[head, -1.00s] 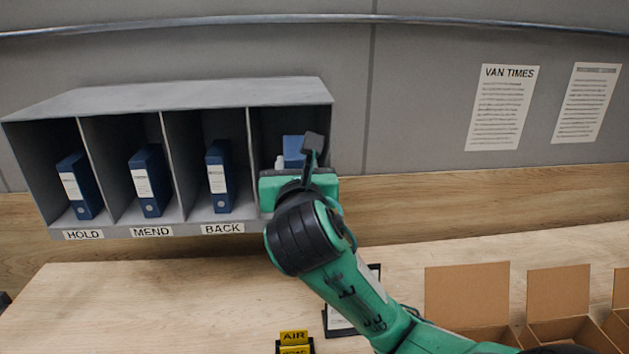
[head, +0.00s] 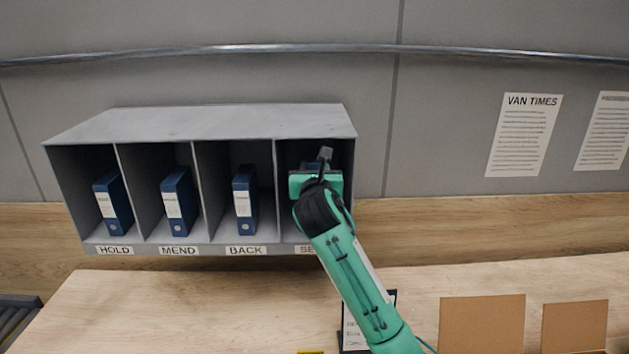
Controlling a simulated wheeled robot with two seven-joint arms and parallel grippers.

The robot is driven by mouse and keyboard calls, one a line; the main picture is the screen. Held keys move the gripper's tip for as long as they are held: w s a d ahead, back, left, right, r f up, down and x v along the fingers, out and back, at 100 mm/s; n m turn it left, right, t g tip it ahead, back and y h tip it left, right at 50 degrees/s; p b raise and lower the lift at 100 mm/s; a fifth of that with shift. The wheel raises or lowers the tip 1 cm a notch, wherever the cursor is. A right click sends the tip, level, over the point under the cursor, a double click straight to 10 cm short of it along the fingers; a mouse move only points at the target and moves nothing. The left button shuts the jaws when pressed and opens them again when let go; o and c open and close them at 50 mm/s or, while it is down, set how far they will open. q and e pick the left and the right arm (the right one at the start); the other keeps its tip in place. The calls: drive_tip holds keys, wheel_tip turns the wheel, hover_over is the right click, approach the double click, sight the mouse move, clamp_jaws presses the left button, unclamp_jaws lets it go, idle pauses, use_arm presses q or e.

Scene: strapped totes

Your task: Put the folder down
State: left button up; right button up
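Blue folders stand upright in the HOLD compartment (head: 113,205), the MEND compartment (head: 179,202) and the BACK compartment (head: 244,201). My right gripper (head: 318,176) is at the mouth of the rightmost compartment, whose label begins "SE" and is partly covered by my arm. A small part of a dark blue folder (head: 311,166) shows behind the gripper. My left gripper is out of view.
A dark-framed card (head: 350,335) stands on the bench (head: 200,310) beside my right forearm. Open cardboard boxes (head: 482,322) are at the lower right. The bench in front of the rack is mostly clear. A metal rail (head: 250,48) runs along the wall.

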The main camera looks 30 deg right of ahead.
wheel_tip(320, 180, down, 3)
drive_tip(key=shift+f+p, duration=0.1)
drive_tip(key=shift+p, duration=0.45)
drive_tip(key=shift+f+p, duration=0.25)
drive_tip(key=shift+p, duration=0.05)
drive_tip(key=shift+f, duration=0.3)
drive_tip(key=shift+w+f, duration=0.1)
drive_tip(key=o, duration=1.1)
drive_tip(key=shift+f, duration=0.1)
